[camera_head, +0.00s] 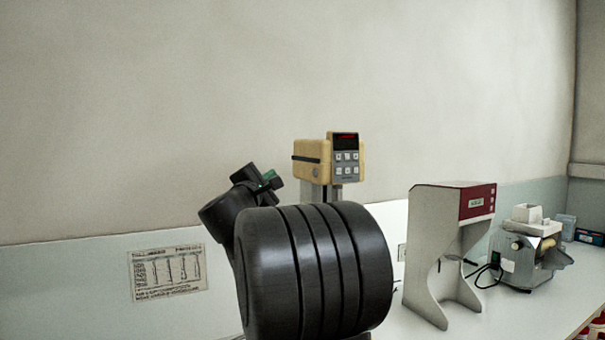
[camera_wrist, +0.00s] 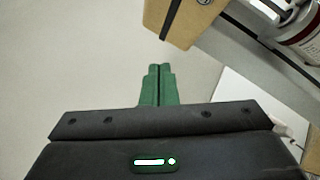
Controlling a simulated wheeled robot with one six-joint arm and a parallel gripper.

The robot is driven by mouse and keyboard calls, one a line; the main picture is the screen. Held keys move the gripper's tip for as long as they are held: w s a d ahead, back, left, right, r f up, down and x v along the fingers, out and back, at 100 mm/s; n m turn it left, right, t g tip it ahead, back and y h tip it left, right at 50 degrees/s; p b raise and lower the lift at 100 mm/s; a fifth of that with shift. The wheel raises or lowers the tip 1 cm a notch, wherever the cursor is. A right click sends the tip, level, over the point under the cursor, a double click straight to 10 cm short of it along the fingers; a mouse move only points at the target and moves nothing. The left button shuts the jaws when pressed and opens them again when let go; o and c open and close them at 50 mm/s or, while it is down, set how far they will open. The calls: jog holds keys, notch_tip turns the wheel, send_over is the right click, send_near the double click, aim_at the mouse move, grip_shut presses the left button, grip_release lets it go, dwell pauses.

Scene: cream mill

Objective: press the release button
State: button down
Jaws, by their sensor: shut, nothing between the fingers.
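A yellow-tan machine head (camera_head: 310,160) stands on a grey post behind my arm in the head view. Its angled grey panel (camera_head: 345,165) has a red-lit display and several small keys. A small round grey part (camera_head: 316,172) is on its side; I cannot tell whether this is the release button. My gripper (camera_head: 272,179), with green fingers, is just left of the machine head in that picture. In the wrist view my gripper (camera_wrist: 158,84) is shut and empty. The tan housing (camera_wrist: 180,22) lies beyond the fingertips, with a gap in the picture.
A grey stand with a red front panel (camera_head: 478,201) and a metal mill-like machine (camera_head: 525,250) with a cable stand on the white bench (camera_head: 500,319) at right. A printed chart (camera_head: 168,272) is on the left wall. My arm hides the bench's middle.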

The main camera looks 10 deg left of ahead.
aim_at(315, 173)
jog(key=shift+s+d, duration=0.1)
jog(key=shift+d, duration=0.05)
jog(key=w+d+b, duration=0.1)
jog(key=w+d, duration=0.4)
jog(key=d, duration=0.2)
jog(key=shift+d+b, duration=0.15)
jog(key=shift+b, duration=0.15)
dwell(0.4)
jog(key=shift+w+d+f+b, duration=0.1)
jog(key=shift+b, duration=0.2)
dwell(1.6)
